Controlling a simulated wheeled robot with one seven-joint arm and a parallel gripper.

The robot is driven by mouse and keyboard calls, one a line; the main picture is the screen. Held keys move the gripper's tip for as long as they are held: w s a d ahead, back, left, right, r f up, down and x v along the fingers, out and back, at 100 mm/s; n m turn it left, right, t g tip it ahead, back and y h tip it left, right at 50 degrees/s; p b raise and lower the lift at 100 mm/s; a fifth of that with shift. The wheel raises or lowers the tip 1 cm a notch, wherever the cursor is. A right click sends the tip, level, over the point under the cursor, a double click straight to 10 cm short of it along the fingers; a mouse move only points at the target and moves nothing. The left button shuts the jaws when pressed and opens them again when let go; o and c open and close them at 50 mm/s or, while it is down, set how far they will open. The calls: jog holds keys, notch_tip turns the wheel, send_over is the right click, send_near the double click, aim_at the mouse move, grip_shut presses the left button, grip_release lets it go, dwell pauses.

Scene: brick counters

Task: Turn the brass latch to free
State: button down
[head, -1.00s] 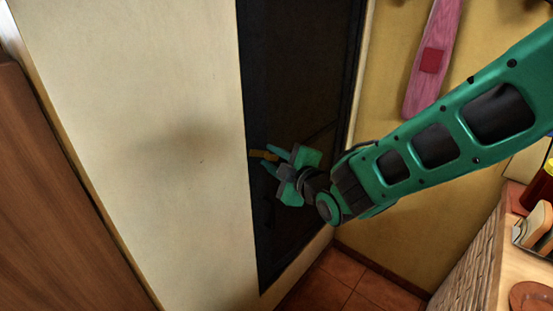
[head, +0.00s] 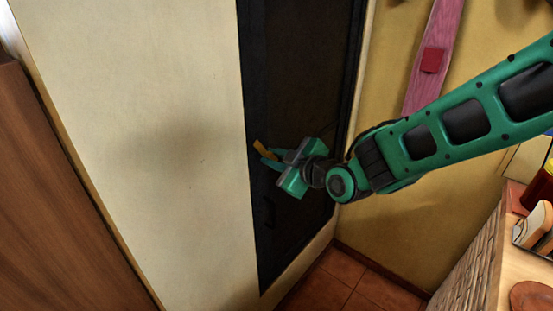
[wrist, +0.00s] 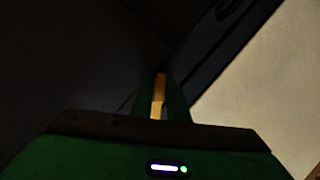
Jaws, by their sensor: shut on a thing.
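The brass latch (head: 260,146) is a small yellow-brown bar at the left edge of the dark door (head: 303,120). It is tilted, its upper end toward the left. My gripper (head: 265,155) is shut on the latch, coming from the right. In the wrist view the latch (wrist: 160,88) shows as a bright strip between my green fingers (wrist: 159,104). The fingers hide part of it, and its pivot is hard to make out.
A cream wall panel (head: 150,130) stands left of the door. A pink board with a red square (head: 433,60) hangs on the yellow wall at right. A counter (head: 500,265) with a brown round item (head: 531,296) is at lower right. Tiled floor (head: 345,285) lies below.

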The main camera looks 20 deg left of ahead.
jog(key=m+g, duration=0.1)
jog(key=m, duration=0.1)
jog(key=shift+m+g, duration=0.3)
jog(key=shift+g, duration=0.1)
jog(key=shift+s+a+m+g+y, duration=0.15)
jog(key=shift+m+g+y, duration=0.35)
jog(key=shift+m+g, duration=0.4)
jog(key=c, duration=1.8)
grip_release()
